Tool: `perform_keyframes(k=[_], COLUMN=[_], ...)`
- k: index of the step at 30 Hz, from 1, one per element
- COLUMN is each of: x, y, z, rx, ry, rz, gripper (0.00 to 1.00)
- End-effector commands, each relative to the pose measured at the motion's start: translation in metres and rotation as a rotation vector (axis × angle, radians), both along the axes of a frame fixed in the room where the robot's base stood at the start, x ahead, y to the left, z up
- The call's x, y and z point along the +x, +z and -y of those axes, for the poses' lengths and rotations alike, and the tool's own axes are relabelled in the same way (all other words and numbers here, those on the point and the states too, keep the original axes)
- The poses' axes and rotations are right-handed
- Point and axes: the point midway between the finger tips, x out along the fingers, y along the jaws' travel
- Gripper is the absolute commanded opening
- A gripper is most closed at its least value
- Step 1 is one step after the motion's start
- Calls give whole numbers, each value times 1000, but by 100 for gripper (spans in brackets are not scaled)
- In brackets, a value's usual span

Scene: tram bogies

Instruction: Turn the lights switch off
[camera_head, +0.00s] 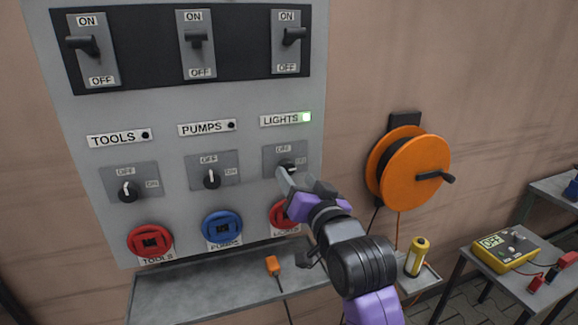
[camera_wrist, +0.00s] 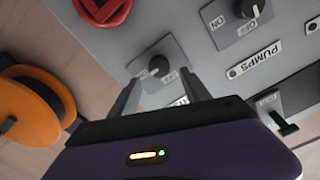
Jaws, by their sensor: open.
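The lights switch (camera_head: 288,165) is a dark rotary knob on a grey plate marked OFF and ON, under the LIGHTS label (camera_head: 281,120). In the wrist view the lights knob (camera_wrist: 158,66) lies just beyond and between the two open fingertips of my gripper (camera_wrist: 160,80). Its white mark is small there. I cannot tell whether the fingers touch it.
Similar TOOLS (camera_head: 127,191) and PUMPS (camera_head: 211,178) knobs sit left. Three lever breakers (camera_head: 196,40) are above; red and blue sockets (camera_head: 222,228) are below. A shelf (camera_head: 215,283) juts out underneath. An orange cable reel (camera_head: 410,168) hangs right of the panel.

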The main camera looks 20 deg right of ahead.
Motion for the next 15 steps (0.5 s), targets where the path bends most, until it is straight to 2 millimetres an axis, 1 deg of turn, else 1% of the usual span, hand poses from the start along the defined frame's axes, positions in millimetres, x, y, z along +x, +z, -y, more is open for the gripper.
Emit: perform_keyframes(k=[1,6,10,15], x=[9,35,48,55], y=[2,2,1,1], z=[0,0,0,0], rx=[0,-1,-1,-2], ry=[0,0,0,0], rz=[1,0,1,2], gripper=[55,55,55,55])
